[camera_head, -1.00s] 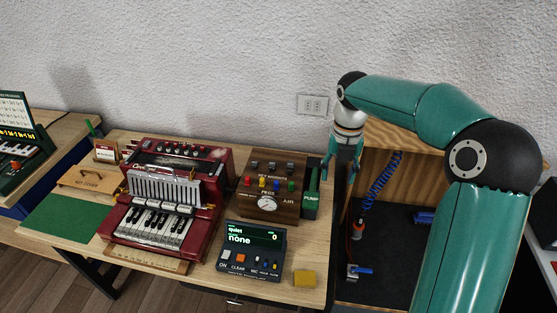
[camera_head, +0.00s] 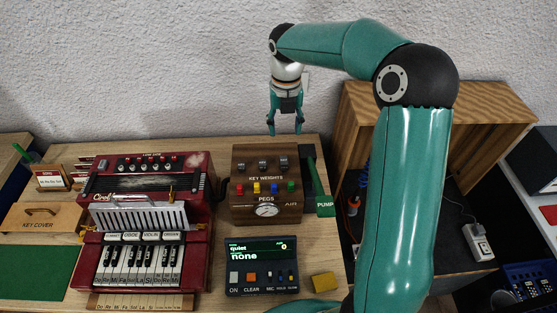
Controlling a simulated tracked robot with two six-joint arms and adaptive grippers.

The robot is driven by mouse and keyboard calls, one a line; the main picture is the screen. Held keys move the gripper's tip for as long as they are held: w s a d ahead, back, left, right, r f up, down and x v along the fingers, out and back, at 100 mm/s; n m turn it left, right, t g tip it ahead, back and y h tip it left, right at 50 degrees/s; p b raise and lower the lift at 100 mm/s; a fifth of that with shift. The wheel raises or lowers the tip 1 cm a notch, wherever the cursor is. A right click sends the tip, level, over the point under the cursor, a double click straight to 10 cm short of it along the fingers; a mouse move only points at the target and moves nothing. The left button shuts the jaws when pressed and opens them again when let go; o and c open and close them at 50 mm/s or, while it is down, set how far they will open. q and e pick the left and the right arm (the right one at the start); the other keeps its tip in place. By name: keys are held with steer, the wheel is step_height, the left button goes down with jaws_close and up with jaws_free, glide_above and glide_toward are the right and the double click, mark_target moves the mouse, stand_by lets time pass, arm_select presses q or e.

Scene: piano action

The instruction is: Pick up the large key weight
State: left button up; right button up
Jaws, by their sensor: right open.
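Several small dark grey key weights sit in a row on the sloped top of the brown wooden box (camera_head: 239,210), above the words KEY WEIGHTS. The rightmost one looks the largest and I take it as the large key weight (camera_head: 284,161). My right gripper (camera_head: 286,131) hangs pointing down, open and empty, with its fingers apart. In the picture it is just above the large key weight, near the back edge of the table and not touching it. My left gripper is not in view.
Colored pegs and a dial are on the box's front. A green PUMP lever (camera_head: 317,185) stands at its right. The red accordion (camera_head: 200,225) is to the left, a dark display console (camera_head: 262,266) in front, and a yellow block (camera_head: 325,282) beside that.

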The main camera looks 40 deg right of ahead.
steer(key=f, duration=0.2)
steer(key=f+b, duration=0.1)
steer(key=f, duration=0.1)
steer(key=shift+s, duration=0.3)
steer(key=b, duration=0.4)
glide_above(284, 160)
step_height(284, 160, down, 5)
steer(key=shift+s+r, duration=0.1)
steer(key=shift+r, duration=0.1)
steer(key=shift+s+f+b, duration=0.1)
steer(key=shift+f+b, duration=0.25)
steer(key=shift+f, duration=0.1)
steer(key=f+b, duration=0.4)
steer(key=f, duration=0.1)
steer(key=shift+w+f+b, duration=0.1)
steer(key=shift+w+b, duration=0.2)
jaws_close()
